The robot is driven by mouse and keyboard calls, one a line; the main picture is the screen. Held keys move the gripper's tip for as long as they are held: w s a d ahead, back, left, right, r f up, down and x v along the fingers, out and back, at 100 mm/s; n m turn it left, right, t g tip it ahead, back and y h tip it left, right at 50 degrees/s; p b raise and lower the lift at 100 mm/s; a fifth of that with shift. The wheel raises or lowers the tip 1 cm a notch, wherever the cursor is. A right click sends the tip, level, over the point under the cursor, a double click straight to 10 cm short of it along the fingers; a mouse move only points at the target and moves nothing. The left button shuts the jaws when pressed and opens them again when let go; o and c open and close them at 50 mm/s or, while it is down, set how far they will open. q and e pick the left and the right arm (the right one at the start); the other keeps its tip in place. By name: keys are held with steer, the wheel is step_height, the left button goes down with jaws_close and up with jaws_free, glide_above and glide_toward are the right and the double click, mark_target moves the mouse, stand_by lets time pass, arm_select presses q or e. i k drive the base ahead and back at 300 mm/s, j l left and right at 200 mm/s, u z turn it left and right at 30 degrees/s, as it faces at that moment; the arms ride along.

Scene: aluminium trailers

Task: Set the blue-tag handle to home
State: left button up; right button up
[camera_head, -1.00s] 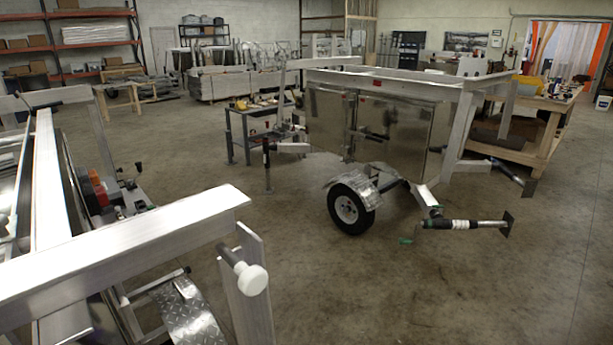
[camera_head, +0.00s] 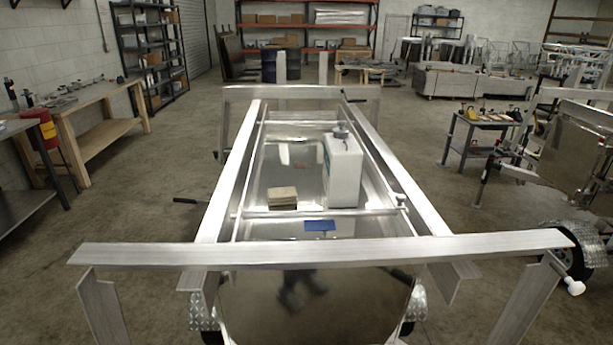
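A blue tag (camera_head: 320,226) shows near the front of the aluminium trailer, just below a thin crossbar (camera_head: 350,213) that spans the trailer frame (camera_head: 215,205). A small grey knob-like part (camera_head: 401,199) sits at the crossbar's right end. A dark handle (camera_head: 187,200) sticks out on the trailer's left side. I cannot tell which of these parts the blue tag belongs to. Neither of my grippers is in view.
A white container (camera_head: 342,172) and a small tan block (camera_head: 283,198) are on the trailer. A white knob (camera_head: 575,288) sticks out at front right. A wooden bench (camera_head: 105,138) stands left, a second trailer (camera_head: 578,150) right. Floor is open on both sides.

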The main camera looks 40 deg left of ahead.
mark_target(175, 199)
steer(key=u, duration=2.7)
steer(key=i+j, duration=0.1)
steer(key=j, duration=0.6)
steer(key=i+j, duration=0.15)
steer(key=j, duration=0.15)
steer(key=i+j+u, duration=0.2)
steer(key=i+j, duration=0.2)
steer(key=i+j+u, duration=0.25)
steer(key=i, duration=0.2)
steer(key=i+j, duration=0.15)
steer(key=i, duration=0.65)
steer(key=i+j, duration=0.15)
steer(key=i, duration=0.65)
steer(key=i+l+z, duration=0.1)
steer(key=i+z, duration=0.7)
steer(key=i+j+z, duration=0.2)
steer(key=i+z, duration=0.15)
steer(key=i+l+z, duration=0.15)
steer(key=i+z, duration=0.6)
steer(key=z, duration=0.15)
steer(key=i+j+z, duration=0.1)
steer(key=i+z, duration=0.35)
steer(key=i+j+z, duration=0.1)
steer(key=i+z, duration=0.15)
steer(key=z, duration=0.15)
steer(key=i+j+z, duration=0.2)
steer(key=z, duration=0.2)
steer(key=i+j+z, duration=0.25)
steer(key=z, duration=0.15)
